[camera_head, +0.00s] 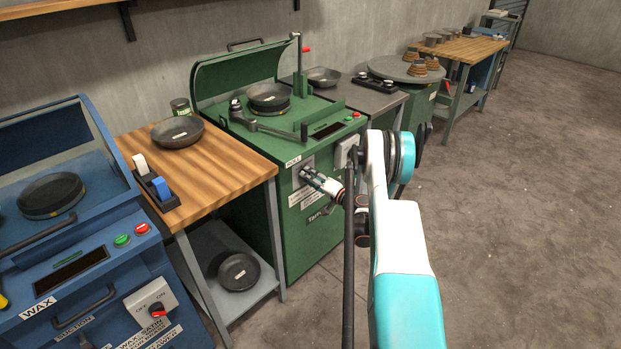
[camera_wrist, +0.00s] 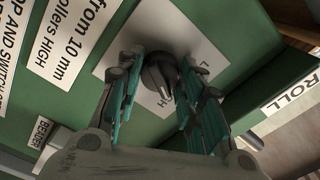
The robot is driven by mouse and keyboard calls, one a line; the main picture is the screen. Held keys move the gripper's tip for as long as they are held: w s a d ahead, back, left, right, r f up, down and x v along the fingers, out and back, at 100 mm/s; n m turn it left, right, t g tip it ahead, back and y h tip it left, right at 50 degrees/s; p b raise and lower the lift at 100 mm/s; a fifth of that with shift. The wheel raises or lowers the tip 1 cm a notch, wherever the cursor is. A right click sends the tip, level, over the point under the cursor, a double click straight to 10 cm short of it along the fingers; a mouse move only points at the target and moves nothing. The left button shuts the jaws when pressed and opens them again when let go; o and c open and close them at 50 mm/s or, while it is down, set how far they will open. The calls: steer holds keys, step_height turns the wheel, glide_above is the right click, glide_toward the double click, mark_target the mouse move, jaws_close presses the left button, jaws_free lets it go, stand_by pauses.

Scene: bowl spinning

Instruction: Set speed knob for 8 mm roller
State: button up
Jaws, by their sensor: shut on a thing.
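In the wrist view, the dark round speed knob (camera_wrist: 160,72) sits on a pale plate (camera_wrist: 128,38) on the green machine's front. A light pointer mark shows on the knob, and the plate's lettering is partly hidden by the fingers. My gripper (camera_wrist: 159,82) has one finger on each side of the knob and is shut on it. In the head view, my gripper (camera_head: 308,174) reaches the front of the green machine (camera_head: 262,205), just under the ROLL label (camera_head: 293,161). The knob itself is hidden there.
A printed label (camera_wrist: 70,40) mentions 10 mm and rollers HIGH. A second switch plate (camera_head: 345,150) is right of my gripper. A wooden bench (camera_head: 235,160) and the blue WAX machine (camera_head: 75,270) stand left. Open floor (camera_head: 530,200) lies right.

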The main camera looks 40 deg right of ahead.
steer(key=shift+m, duration=0.7)
steer(key=o, duration=1.1)
steer(key=shift+c, duration=0.2)
